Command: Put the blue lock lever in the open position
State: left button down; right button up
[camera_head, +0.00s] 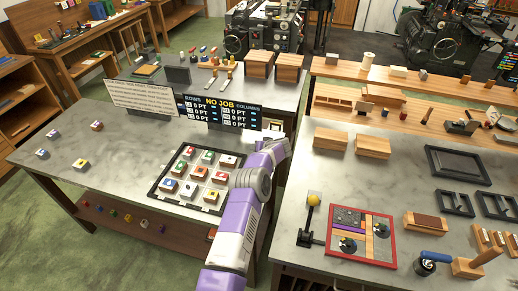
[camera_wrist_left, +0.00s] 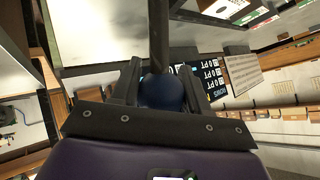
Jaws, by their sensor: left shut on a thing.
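In the left wrist view my left gripper (camera_wrist_left: 162,88) is shut on a dark blue ball knob (camera_wrist_left: 162,93). A dark rod (camera_wrist_left: 158,35) runs from the knob toward the top of that view; its far end is out of frame. I take this to be the blue lock lever. In the head view my purple and grey arm reaches up the middle; its gripper and the lever cannot be made out there. I cannot tell the lever's position. My right gripper is in neither view.
Left of my arm, a black-framed tray (camera_head: 157,187) holds several coloured blocks. Behind it stand the NO JOB display (camera_head: 217,112) and a text board (camera_head: 143,95). On the right bench are a yellow-knobbed lever (camera_head: 313,200), a red-edged board (camera_head: 392,262) and a blue-handled tool (camera_head: 433,257).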

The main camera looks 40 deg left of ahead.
pick_arm(q)
jog(key=shift+r, duration=0.15)
jog(key=c, duration=0.6)
grip_release()
jog(key=shift+w, duration=0.15)
jog(key=shift+v, duration=3.75)
